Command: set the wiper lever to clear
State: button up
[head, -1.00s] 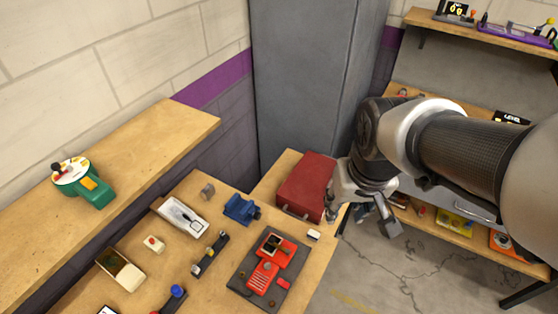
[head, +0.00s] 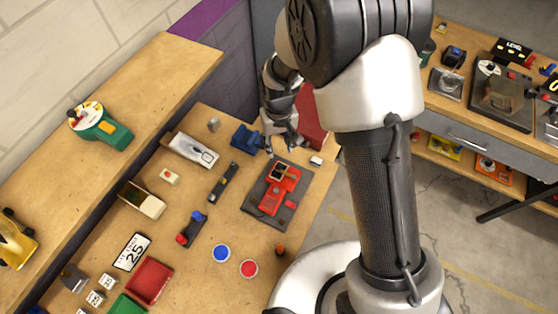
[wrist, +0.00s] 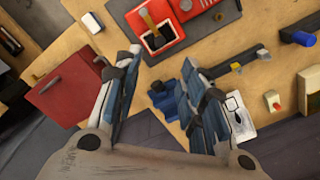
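A red device (head: 277,190) lies on a dark mat. In the wrist view its red body (wrist: 178,22) has a black window (wrist: 162,36) with a tan lever-like piece (wrist: 150,22) slanting across it. This may be the wiper lever; no readable label confirms it, and I cannot read its setting. My gripper (head: 281,143) is above the bench, just beyond the device's far end. In the wrist view my gripper (wrist: 161,63) has its fingers spread with nothing between them. It appears apart from the device.
A blue vise-like block (head: 247,139) is left of my gripper; a red box (head: 313,125) is partly hidden behind my arm. A black bar with knobs (head: 222,183) and a white tray (head: 193,150) lie left of the mat. My arm covers the bench's right side.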

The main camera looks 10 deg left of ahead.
aim_at(279, 166)
notch_tip(279, 166, down, 13)
jog(key=shift+b, duration=0.65)
jog(key=shift+c, duration=0.4)
grip_shut()
